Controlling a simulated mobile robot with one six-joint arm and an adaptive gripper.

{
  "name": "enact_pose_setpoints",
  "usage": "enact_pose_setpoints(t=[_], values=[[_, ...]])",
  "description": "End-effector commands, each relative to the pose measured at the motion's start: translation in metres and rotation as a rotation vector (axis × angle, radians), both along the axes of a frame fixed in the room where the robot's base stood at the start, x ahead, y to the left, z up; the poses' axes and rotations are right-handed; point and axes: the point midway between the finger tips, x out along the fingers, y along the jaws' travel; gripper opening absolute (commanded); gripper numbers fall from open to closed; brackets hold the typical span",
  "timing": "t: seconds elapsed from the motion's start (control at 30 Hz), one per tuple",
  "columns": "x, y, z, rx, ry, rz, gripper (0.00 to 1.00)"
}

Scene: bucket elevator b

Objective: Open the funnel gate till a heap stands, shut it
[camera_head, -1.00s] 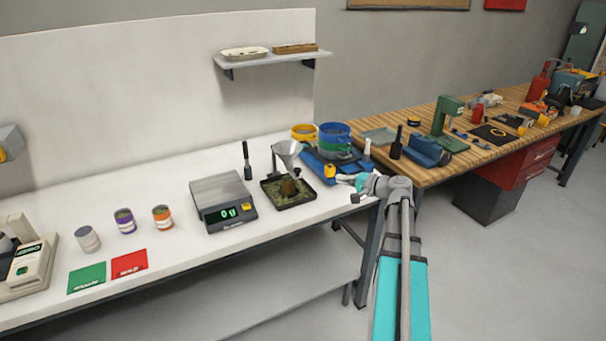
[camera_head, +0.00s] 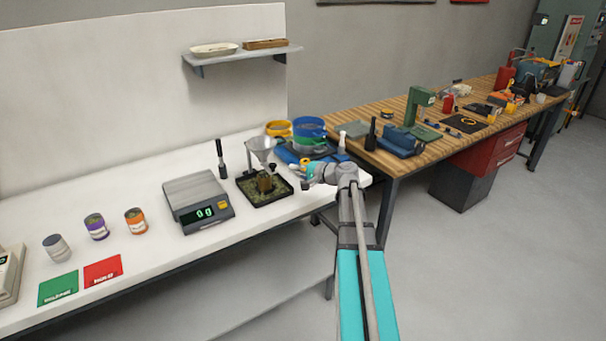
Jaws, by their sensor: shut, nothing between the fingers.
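The grey funnel (camera_head: 260,144) stands on a small stand at the back of the white bench. Below it is a dark square tray (camera_head: 252,203) with greenish-brown material in it. A small brown lump or pot (camera_head: 265,183) sits in the tray under the funnel; I cannot tell which. The gate and its state are too small to make out. My gripper (camera_head: 304,178) is small in view, just right of the tray, apart from the funnel. It is shut and empty.
A scale (camera_head: 196,198) reading 0 g stands left of the tray. A dark-handled tool (camera_head: 220,158) stands between them, farther back. Blue and yellow sieves (camera_head: 309,129) are behind my gripper. Bench front is clear.

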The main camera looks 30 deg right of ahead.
Motion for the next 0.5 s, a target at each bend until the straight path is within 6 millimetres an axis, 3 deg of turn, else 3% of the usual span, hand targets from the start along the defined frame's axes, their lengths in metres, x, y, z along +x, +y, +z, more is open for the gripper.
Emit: enact_pose_setpoints(t=[0.2,0.5], values=[[0.029,0.016,-0.007,0.000,0.000,0.003,0.00],[0.046,0.026,-0.009,0.000,0.000,0.002,0.00]])
